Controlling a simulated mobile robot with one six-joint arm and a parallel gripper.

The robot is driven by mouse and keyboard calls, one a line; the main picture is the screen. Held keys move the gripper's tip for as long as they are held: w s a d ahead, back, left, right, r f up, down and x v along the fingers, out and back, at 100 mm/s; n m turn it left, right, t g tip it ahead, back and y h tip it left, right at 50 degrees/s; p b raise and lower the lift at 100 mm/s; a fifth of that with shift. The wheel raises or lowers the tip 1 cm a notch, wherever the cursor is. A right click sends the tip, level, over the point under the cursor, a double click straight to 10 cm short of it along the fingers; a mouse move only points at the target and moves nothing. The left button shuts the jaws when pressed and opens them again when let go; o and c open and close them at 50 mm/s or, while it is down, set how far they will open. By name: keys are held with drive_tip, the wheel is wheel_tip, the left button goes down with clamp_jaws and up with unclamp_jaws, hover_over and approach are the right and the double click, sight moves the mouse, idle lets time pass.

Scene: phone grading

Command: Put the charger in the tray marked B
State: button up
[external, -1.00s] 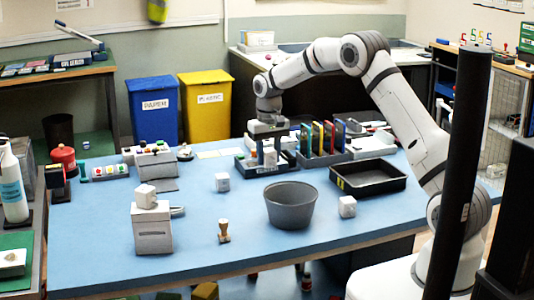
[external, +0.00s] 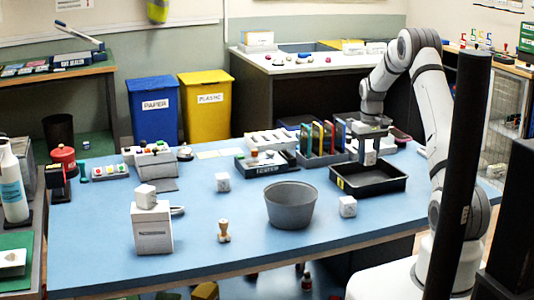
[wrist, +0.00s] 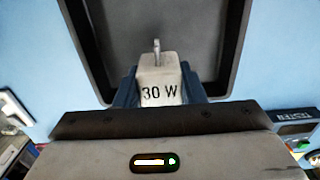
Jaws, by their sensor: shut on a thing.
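My gripper (external: 370,150) is shut on a white charger marked "30 W" (wrist: 161,82), with a metal prong showing in the wrist view. In the external view the charger (external: 370,158) hangs at the far side of a black tray (external: 345,189). In the wrist view the tray (wrist: 222,40) lies below and ahead of the charger. The tray has a yellow mark on its front left corner; I cannot read a letter on it.
A dark holder (external: 265,162) is further left.

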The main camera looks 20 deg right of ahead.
sight(361, 180)
drive_tip(key=shift+f+p, duration=0.3)
drive_tip(key=shift+f, duration=2.75)
drive_tip(key=shift+f, duration=0.15)
drive_tip(key=o, duration=1)
